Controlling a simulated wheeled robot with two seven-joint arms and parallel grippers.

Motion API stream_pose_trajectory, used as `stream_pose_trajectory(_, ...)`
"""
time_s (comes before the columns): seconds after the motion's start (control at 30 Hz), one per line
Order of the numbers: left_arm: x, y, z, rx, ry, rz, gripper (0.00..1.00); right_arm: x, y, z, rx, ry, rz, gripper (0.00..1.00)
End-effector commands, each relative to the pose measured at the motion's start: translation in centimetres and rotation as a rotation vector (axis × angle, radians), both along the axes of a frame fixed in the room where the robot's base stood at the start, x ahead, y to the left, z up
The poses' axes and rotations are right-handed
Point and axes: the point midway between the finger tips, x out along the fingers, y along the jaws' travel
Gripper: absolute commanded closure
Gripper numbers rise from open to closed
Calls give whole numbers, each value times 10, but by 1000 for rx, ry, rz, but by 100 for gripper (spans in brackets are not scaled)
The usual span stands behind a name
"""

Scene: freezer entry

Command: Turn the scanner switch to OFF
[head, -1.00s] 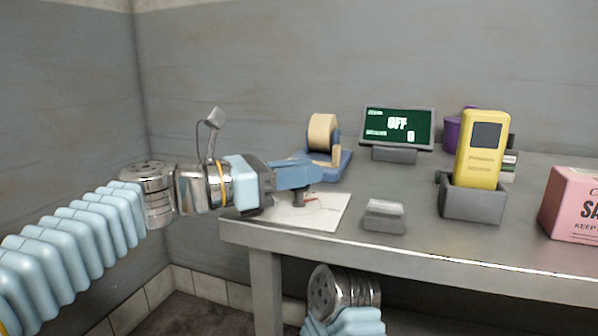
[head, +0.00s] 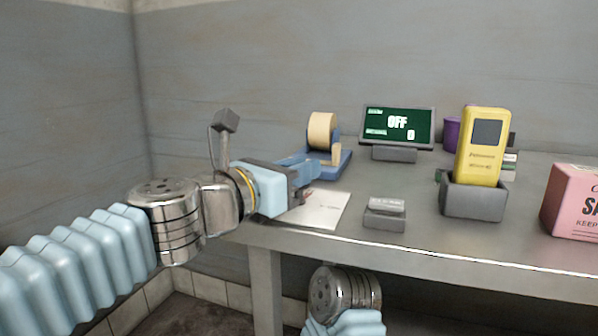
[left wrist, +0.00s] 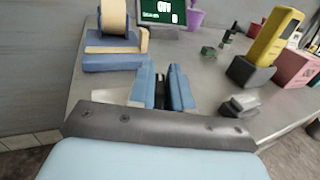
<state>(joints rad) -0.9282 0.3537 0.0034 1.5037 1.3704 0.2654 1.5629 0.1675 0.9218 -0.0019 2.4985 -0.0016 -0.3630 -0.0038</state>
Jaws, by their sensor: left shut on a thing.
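The display (head: 398,126) at the back of the table reads OFF with a 0 below; its lower part also shows in the left wrist view (left wrist: 160,12). My left gripper (head: 306,170) is low over a white sheet or plate (head: 325,208) at the table's left end. In the left wrist view its blue fingers (left wrist: 163,76) are close together with a dark knob-like thing (left wrist: 161,100) between them. The gripper hides most of this thing, so its setting cannot be read. The yellow scanner (head: 483,147) stands upright in its grey dock (head: 473,204). My right gripper is out of view.
A blue tape dispenser (head: 335,162) stands just behind my left gripper. A small grey block with a pale label (head: 385,213) lies near the front edge. A purple cup (head: 451,134) and pink box (head: 574,202) are further right.

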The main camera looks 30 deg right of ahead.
Motion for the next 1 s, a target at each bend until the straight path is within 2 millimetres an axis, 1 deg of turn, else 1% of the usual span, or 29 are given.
stream_pose_trajectory(0.2, -1, -1, -1, 1, 0, 167, 100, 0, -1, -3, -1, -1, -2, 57)
stream_pose_trajectory(0.5, 0, -1, -1, 1, 1, 323, 100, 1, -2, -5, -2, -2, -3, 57)
stream_pose_trajectory(0.7, 0, -1, -1, 1, 1, 367, 100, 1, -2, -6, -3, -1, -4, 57)
stream_pose_trajectory(1.0, 0, -1, -1, 0, 1, 379, 100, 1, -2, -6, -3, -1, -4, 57)
